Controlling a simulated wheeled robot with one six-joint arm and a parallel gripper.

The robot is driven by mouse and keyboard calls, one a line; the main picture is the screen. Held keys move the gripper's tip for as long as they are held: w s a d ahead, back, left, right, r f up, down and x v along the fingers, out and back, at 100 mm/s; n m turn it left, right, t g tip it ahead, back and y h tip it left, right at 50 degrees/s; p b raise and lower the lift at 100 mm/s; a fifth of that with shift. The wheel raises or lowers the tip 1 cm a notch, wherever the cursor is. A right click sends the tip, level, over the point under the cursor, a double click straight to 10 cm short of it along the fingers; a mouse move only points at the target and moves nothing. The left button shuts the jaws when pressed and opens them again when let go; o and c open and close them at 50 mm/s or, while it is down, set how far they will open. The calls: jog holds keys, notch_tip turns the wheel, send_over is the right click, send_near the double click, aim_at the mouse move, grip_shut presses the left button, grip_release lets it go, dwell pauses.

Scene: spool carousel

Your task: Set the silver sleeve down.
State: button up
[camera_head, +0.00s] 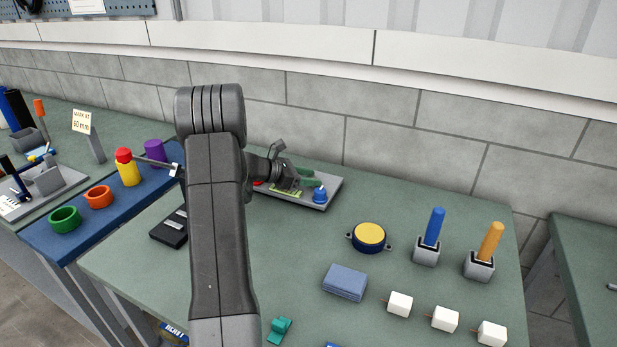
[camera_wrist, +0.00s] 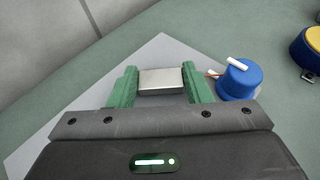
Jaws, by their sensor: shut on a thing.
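The silver sleeve (camera_wrist: 161,82) is between the green fingertips of my gripper (camera_wrist: 160,88) in the wrist view, with a finger on each side of it. In the head view my gripper (camera_head: 308,177) is low over a light grey plate (camera_head: 332,184) at the back of the green table. The sleeve cannot be made out there. A blue round piece (camera_wrist: 240,79) stands on the plate just right of the gripper; it also shows in the head view (camera_head: 320,195). I cannot tell whether the sleeve touches the plate.
A yellow-topped round part (camera_head: 369,237), a blue-grey block (camera_head: 345,283) and several white cubes lie on the table to the right. Blue (camera_head: 434,227) and orange (camera_head: 490,241) rods stand in grey holders. A wall rises behind. Coloured rings stand on a blue surface at left.

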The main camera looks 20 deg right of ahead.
jog(key=shift+f, duration=0.1)
jog(key=o, duration=1)
jog(key=shift+a+r, duration=0.25)
jog(key=b+v, duration=0.1)
jog(key=v, duration=0.6)
jog(key=shift+d, duration=0.1)
